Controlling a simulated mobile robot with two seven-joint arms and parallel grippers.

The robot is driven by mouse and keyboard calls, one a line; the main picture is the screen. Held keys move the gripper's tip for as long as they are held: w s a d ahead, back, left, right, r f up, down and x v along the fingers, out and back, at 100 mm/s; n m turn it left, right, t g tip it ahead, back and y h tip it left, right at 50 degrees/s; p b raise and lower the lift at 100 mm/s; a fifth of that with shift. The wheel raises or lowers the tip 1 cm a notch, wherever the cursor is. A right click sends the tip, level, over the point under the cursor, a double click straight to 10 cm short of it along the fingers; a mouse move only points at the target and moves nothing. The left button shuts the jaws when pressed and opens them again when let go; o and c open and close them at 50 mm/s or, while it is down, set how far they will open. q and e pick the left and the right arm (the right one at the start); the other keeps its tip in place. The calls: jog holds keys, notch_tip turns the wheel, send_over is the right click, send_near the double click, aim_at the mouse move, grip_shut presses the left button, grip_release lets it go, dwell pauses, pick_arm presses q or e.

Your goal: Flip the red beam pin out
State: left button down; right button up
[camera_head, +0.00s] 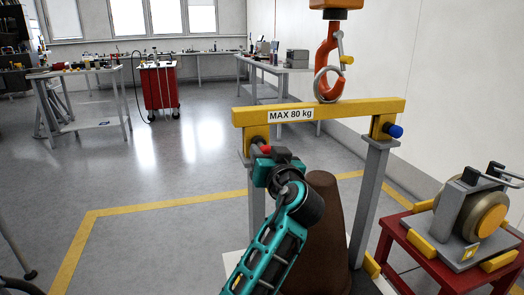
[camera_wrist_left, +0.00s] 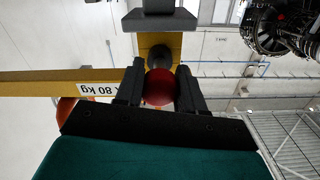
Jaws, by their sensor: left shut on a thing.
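The yellow lifting beam (camera_head: 350,107), labelled "MAX 80 kg", spans two grey posts. The red beam pin (camera_head: 266,149) is at the beam's left end, below its yellow bracket. In the left wrist view, the pin's round red end (camera_wrist_left: 160,88) sits between the two dark fingers of my left gripper (camera_wrist_left: 159,84). My left gripper (camera_head: 269,154) is shut on the red pin, with the teal arm reaching up from below. The pin's shaft is mostly hidden. A blue pin (camera_head: 394,130) shows at the beam's right end. My right gripper is not in view.
An orange hook (camera_head: 328,62) holds the beam's ring (camera_head: 328,84). A brown cone-shaped body (camera_head: 325,225) stands between the posts behind my left arm. A red stand (camera_head: 425,262) with a metal drum is at right.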

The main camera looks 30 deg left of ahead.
pick_arm(q)
jog(key=c, duration=0.7)
grip_release()
